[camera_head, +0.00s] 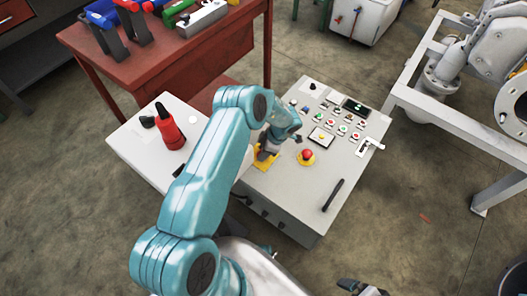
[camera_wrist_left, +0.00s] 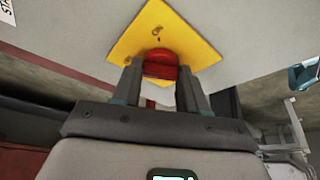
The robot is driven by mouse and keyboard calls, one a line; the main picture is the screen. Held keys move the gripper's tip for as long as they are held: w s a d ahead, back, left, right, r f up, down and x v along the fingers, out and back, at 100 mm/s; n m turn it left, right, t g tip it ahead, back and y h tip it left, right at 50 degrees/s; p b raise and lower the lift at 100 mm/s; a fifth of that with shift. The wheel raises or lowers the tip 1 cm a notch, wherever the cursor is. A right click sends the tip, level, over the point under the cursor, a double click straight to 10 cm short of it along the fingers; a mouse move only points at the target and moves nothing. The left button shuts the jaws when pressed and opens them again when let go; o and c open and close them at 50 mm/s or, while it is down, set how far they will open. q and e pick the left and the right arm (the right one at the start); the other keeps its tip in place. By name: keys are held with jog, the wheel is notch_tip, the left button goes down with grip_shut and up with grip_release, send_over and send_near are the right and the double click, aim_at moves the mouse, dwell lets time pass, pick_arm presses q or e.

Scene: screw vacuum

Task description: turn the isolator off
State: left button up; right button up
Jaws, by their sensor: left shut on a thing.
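The isolator is a red knob (camera_wrist_left: 160,65) on a yellow square plate (camera_wrist_left: 188,42), on the pale control panel. In the head view, part of the yellow plate (camera_head: 261,163) shows beneath my left gripper (camera_head: 265,153), and the knob is hidden. In the left wrist view, my left gripper (camera_wrist_left: 160,92) has a finger on each side of the knob and is shut on it. What looks like part of my right gripper (camera_head: 362,288) shows at the bottom edge of the head view, away from the panel; its jaws are unclear.
The control panel (camera_head: 285,195) also has a red emergency stop button (camera_head: 306,156), several small buttons and a black bar (camera_head: 333,195). A red and black tool (camera_head: 170,132) stands on the pale surface at left. A red workbench (camera_head: 165,55) is behind; a white metal frame (camera_head: 440,120) is at right.

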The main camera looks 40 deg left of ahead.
pick_arm(q)
jog(key=shift+a, duration=0.1)
dwell(0.3)
jog(key=o, duration=1.1)
jog(key=shift+c, duration=0.2)
jog(key=shift+r, duration=0.1)
jog(key=p+v, duration=0.2)
jog(key=v, duration=1.4)
jog(key=shift+w, duration=0.1)
